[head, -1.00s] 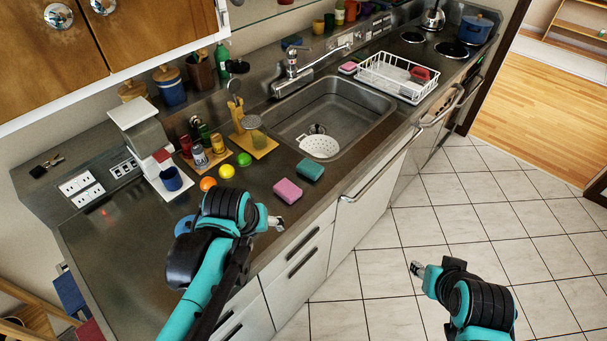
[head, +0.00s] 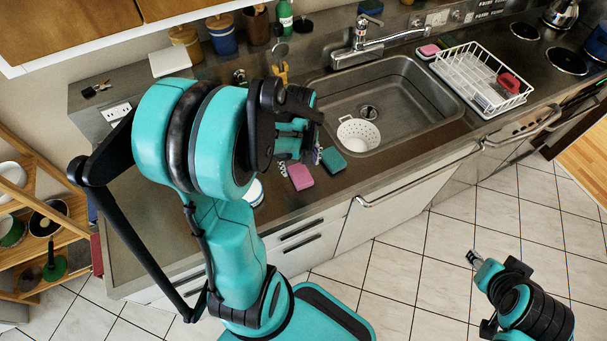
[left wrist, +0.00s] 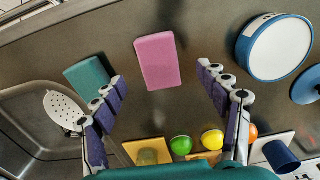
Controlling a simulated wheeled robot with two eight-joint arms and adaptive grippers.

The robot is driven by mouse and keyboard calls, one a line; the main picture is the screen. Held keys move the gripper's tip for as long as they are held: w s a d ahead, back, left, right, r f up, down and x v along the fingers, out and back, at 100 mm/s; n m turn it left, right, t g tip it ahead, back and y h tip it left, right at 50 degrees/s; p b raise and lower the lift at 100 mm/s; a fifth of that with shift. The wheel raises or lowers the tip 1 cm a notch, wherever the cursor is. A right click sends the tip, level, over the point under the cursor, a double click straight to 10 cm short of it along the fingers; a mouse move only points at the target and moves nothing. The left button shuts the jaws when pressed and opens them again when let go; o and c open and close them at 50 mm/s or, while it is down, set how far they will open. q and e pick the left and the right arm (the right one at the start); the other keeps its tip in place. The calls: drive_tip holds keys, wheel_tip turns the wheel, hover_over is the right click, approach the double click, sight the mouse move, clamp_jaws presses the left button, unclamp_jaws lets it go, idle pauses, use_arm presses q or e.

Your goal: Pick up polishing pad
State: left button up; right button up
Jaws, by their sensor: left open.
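Two block-shaped pads lie on the steel counter in front of the sink: a pink one (head: 301,177) and a green one (head: 334,160). I cannot tell for sure which is the polishing pad. In the left wrist view the pink pad (left wrist: 158,60) lies ahead of and between the spread fingers, and the green pad (left wrist: 86,76) lies beside the left finger, partly covered. My left gripper (left wrist: 163,84) is open and empty above the counter. In the head view it is mostly hidden by its arm. My right gripper (head: 474,259) hangs over the floor, too small to read.
The sink (head: 400,92) holds a white strainer (head: 358,134). A white rack (head: 478,77) stands right of it. A white-and-blue round container (left wrist: 275,47) stands right of the pink pad. Green (left wrist: 181,144) and yellow (left wrist: 212,140) balls lie near the right finger.

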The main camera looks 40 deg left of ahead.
sight(300, 174)
use_arm(q)
drive_tip(key=f, duration=0.1)
drive_tip(key=f+b, duration=0.1)
drive_tip(key=f, duration=0.2)
drive_tip(key=shift+w+a+f, duration=0.1)
drive_tip(key=shift+w+f, duration=0.05)
drive_tip(key=shift+w, duration=0.1)
drive_tip(key=shift+f, duration=0.3)
drive_tip(key=shift+s, duration=0.1)
drive_tip(key=c, duration=1.1)
drive_tip(key=shift+c, duration=0.2)
drive_tip(key=shift+r, duration=0.2)
